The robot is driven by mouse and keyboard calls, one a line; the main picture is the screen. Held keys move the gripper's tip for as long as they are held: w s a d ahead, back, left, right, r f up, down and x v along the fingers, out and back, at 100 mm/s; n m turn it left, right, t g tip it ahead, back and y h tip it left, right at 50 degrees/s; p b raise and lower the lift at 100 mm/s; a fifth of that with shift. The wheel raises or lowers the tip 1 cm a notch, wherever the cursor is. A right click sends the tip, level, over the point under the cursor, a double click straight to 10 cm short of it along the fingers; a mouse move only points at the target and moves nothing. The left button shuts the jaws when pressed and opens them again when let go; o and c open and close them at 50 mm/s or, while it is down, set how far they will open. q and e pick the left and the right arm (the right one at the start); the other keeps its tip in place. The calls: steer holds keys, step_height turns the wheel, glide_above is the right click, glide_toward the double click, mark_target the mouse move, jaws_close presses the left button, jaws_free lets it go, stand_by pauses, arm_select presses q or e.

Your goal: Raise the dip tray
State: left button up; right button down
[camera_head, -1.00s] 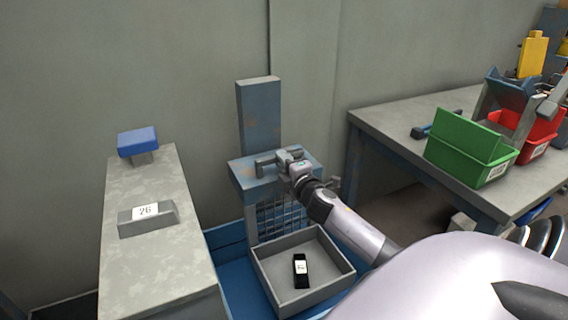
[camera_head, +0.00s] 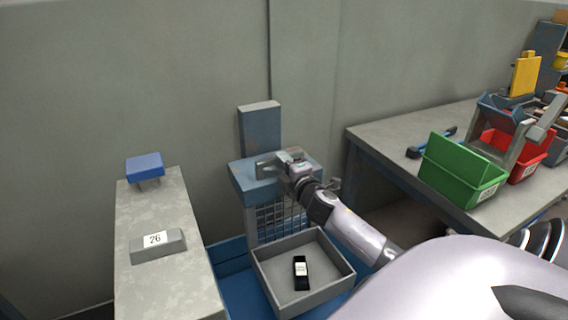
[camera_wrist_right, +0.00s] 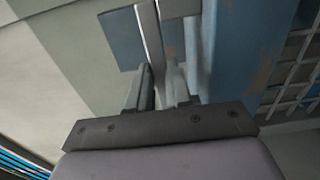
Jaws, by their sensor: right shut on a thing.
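The dip tray (camera_head: 338,283) is a shallow grey open box in front of the wire mesh, in the middle of the head view. A small black object with a white label (camera_head: 301,272) lies in it. Above it is a blue carriage block (camera_head: 245,180) on an upright blue post (camera_head: 260,128). My right gripper (camera_head: 281,165) is at the grey handle (camera_head: 263,163) on the block, shut on it. In the right wrist view the fingers (camera_wrist_right: 160,88) close about the handle's pale bar (camera_wrist_right: 150,35). The fingertips are partly hidden in the head view. My left gripper is not in view.
A grey bench (camera_head: 160,205) at the left holds a block marked 26 (camera_head: 157,246) and a blue-topped piece (camera_head: 145,166). A table (camera_head: 375,135) at the right holds a green bin (camera_head: 462,172) and a red bin (camera_head: 530,160). Blue surfaces lie below the tray.

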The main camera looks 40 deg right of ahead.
steer(key=c, duration=1)
jaws_free()
steer(key=shift+r, duration=0.55)
steer(key=shift+c, duration=0.2)
steer(key=shift+f, duration=0.2)
steer(key=v, duration=0.7)
steer(key=s+a+f+m+g+y, duration=0.3)
steer(key=s+a+f+m, duration=0.3)
steer(key=s+a+f, duration=0.3)
steer(key=s+a+f+m+g+y, duration=0.3)
steer(key=s+a+f+m, duration=0.3)
steer(key=s+a+f, duration=0.4)
steer(key=a+f+y, duration=0.1)
steer(key=a+f, duration=0.1)
steer(key=a, duration=0.4)
steer(key=shift+s+a+f+g+y+p, duration=0.15)
steer(key=shift+s+a+g+y+p, duration=0.15)
steer(key=shift+a+g+y+p, duration=0.1)
